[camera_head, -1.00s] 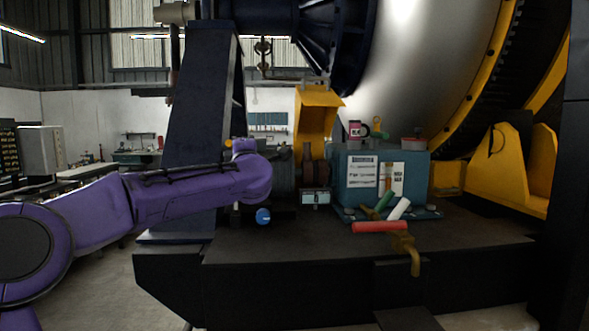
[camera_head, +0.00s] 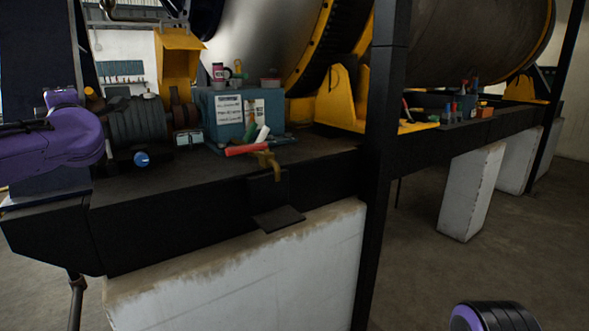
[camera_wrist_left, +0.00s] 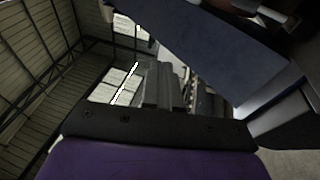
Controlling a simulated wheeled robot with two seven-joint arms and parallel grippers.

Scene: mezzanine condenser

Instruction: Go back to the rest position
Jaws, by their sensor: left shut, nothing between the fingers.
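My purple left arm (camera_head: 50,140) comes in from the left in the head view, in front of the dark machine bench. Its gripper does not show clearly there. In the left wrist view my left gripper (camera_wrist_left: 166,80) is shut and empty, with its fingers together beyond the black wrist plate. A dark blue upright (camera_wrist_left: 210,45) of the machine lies close to the right of the fingers. A purple and black part of my right arm (camera_head: 492,317) shows at the bottom right of the head view. The right gripper is not seen.
The black bench (camera_head: 230,205) carries a blue box (camera_head: 218,135), a red tube (camera_head: 246,150) and a motor (camera_head: 135,122). Concrete blocks (camera_head: 472,190) support the machine. The floor at lower right is clear.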

